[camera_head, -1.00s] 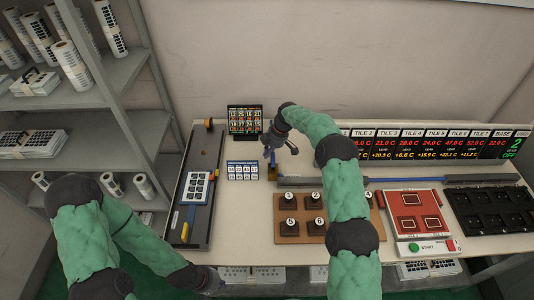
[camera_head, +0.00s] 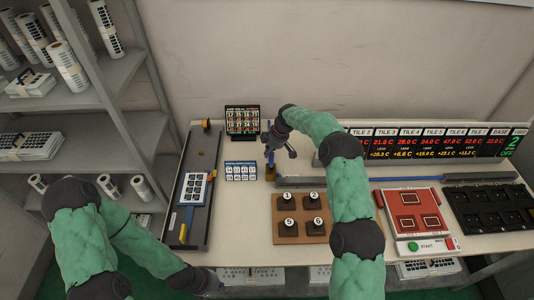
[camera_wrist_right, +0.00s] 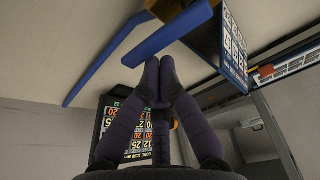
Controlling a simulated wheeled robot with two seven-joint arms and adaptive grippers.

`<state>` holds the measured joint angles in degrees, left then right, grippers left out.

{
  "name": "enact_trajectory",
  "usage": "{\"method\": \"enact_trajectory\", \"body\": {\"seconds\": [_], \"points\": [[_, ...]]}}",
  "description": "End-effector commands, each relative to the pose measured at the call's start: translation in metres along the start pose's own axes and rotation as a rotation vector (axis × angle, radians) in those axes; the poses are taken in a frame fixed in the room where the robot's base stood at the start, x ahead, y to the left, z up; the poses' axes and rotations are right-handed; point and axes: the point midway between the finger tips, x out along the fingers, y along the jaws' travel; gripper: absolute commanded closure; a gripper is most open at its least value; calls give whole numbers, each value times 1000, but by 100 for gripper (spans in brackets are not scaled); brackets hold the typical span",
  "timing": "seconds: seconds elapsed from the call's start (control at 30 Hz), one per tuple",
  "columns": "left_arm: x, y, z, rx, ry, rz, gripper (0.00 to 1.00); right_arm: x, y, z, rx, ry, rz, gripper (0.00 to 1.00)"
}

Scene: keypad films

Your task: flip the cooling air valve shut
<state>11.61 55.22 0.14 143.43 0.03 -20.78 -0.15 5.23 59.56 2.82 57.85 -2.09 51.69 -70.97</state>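The blue valve lever (camera_head: 271,158) stands at the back of the bench above a small brass-coloured base (camera_head: 270,174). My right gripper (camera_head: 272,148) is right at the lever and partly covers it. In the right wrist view the fingertips (camera_wrist_right: 160,72) are together with nothing visible between them. The blue lever (camera_wrist_right: 168,35) passes just beyond the tips; I cannot tell whether they touch it. My left gripper (camera_head: 207,283) is low at the bench's front edge, and its fingers are too small to read.
A blue pipe (camera_head: 420,178) runs along the back. A card stand (camera_head: 243,120) and a blue-white card (camera_head: 241,171) are left of the valve. A brown board with numbered knobs (camera_head: 302,230) lies in front. A display (camera_head: 435,145) and red plate (camera_head: 411,212) are at right.

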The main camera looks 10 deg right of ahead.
Motion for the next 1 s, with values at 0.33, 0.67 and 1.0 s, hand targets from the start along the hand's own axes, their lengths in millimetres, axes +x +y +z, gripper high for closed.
{"method": "enact_trajectory", "body": {"seconds": [0.33,0.67,1.0], "points": [[5,-2,0,0,0,0,100,-5,4,15,262,0,92,100],[8,-3,0,0,0,0,100,-10,3,30,556,-1,195,100],[21,-8,-1,0,0,0,100,-13,-1,43,857,0,303,100]]}}
